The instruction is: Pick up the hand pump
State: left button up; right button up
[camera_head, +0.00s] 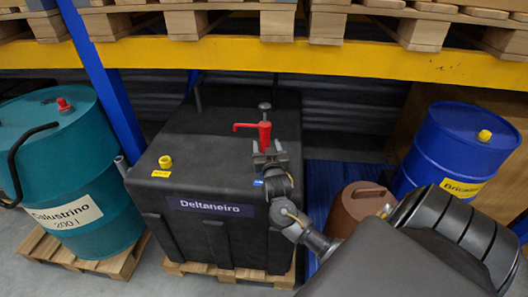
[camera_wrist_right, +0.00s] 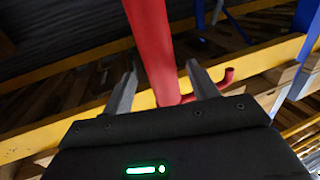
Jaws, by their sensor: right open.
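The hand pump (camera_head: 264,130) is red with a dark knob on top and a spout pointing left. It stands upright on the black Deltaneiro tank (camera_head: 190,134). My right gripper (camera_head: 269,154) is just in front of the pump, at its lower part, and hides its base. In the right wrist view the red pump (camera_wrist_right: 152,45) runs between the two spread fingers of the right gripper (camera_wrist_right: 161,66). The jaws are open, and I cannot tell whether a finger touches the pump. My left gripper is not in view.
A yellow cap (camera_head: 165,162) is on the tank's left. A teal drum (camera_head: 75,185) stands left and a blue drum (camera_head: 452,150) right. A brown container (camera_head: 352,207) is beside my right arm. A yellow shelf beam (camera_head: 300,57) with pallets crosses overhead; a blue post (camera_head: 108,85) stands left.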

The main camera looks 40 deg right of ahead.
jog(key=shift+w+d+r, duration=0.1)
jog(key=shift+w+r, duration=0.05)
jog(key=shift+w, duration=0.15)
jog(key=x, duration=0.1)
jog(key=p+x, duration=0.1)
jog(key=x, duration=0.1)
jog(key=p+x, duration=0.1)
jog(key=shift+w+d+f, duration=0.15)
jog(key=shift+w+f, duration=0.15)
jog(key=c, duration=1.2)
jog(key=shift+o, duration=0.2)
jog(key=shift+r, duration=0.15)
